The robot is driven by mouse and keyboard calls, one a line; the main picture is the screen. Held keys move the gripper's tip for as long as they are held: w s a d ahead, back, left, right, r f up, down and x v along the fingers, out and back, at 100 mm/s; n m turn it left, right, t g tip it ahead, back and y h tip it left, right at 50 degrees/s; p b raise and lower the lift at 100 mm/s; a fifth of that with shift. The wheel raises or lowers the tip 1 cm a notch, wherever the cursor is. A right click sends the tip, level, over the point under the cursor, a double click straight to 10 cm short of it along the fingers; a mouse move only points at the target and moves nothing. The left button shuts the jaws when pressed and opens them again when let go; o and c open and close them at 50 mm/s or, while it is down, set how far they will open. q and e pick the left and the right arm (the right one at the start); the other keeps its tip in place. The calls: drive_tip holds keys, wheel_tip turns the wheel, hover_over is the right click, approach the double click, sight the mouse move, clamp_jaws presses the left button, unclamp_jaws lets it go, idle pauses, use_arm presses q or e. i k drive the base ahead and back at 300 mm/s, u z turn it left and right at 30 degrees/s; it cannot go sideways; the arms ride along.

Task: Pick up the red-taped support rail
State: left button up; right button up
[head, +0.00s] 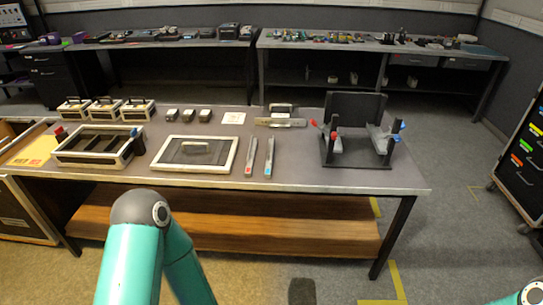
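Two slim grey support rails lie side by side on the table, right of a framed panel. The left one, the red-taped support rail (251,157), has a small red mark near its front end. The other rail (269,157) has a blue mark near its front end. Both lie flat, apart from each other, with nothing on them. My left arm shows only as teal links at the bottom, and its gripper is out of the picture. Only a bit of my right arm shows in the bottom right corner, and its gripper is also out of the picture.
A framed panel (170,167) with a handle lies left of the rails. An open case (132,150) stands further left. A black stand (355,178) with red and blue clamps stands right. A metal bar (280,123) lies behind. The table (300,177) is clear around the rails.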

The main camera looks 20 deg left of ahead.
sight(250, 158)
drive_tip(key=z, duration=0.1)
drive_tip(key=i, duration=1)
drive_tip(key=u, duration=0.05)
